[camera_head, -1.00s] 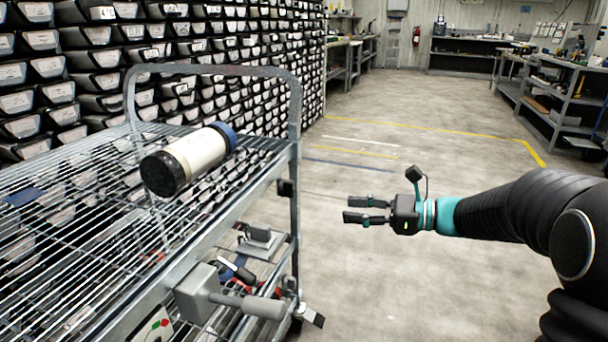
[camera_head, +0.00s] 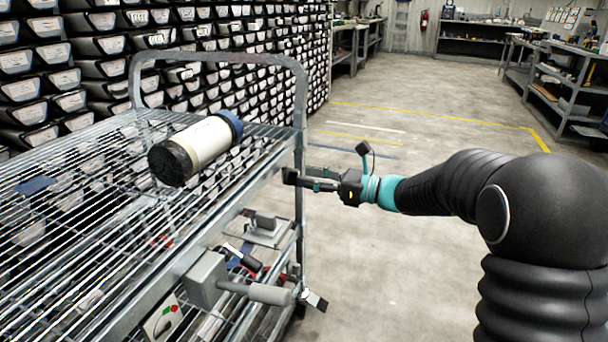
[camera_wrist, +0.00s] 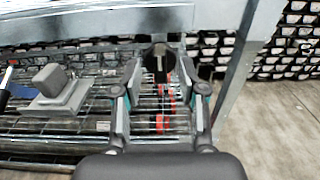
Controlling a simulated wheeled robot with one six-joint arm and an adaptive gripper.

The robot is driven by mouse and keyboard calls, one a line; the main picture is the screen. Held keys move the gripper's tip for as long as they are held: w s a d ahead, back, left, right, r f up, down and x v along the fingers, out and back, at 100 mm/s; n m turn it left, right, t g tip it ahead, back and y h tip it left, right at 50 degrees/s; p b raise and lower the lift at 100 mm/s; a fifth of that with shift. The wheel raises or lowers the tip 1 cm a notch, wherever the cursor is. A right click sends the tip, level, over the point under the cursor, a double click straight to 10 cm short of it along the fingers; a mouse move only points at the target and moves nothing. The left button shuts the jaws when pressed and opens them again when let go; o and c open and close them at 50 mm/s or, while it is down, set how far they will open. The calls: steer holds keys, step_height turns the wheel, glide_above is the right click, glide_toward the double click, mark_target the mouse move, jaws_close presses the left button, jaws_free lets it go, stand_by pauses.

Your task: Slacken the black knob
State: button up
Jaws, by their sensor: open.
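The black knob (camera_wrist: 158,60) is round with a pale line on its face. In the wrist view it lies ahead, between the tips of my gripper (camera_wrist: 160,76). The fingers are apart, one on each side of it; I cannot tell whether they touch it. In the head view my gripper (camera_head: 312,180) is at the cart's right post, and the knob (camera_head: 289,176) shows as a dark shape at the fingertips, partly hidden.
A metal cart (camera_head: 85,142) with a wire shelf stands at left. A white cylinder (camera_head: 203,143) with black and blue ends lies on it. Below are a grey box (camera_head: 205,286) and a grey-handled lever (camera_head: 268,293). The floor at right is clear.

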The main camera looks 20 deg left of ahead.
steer(key=shift+w+a, duration=0.1)
steer(key=shift+a, duration=0.9)
jaws_close()
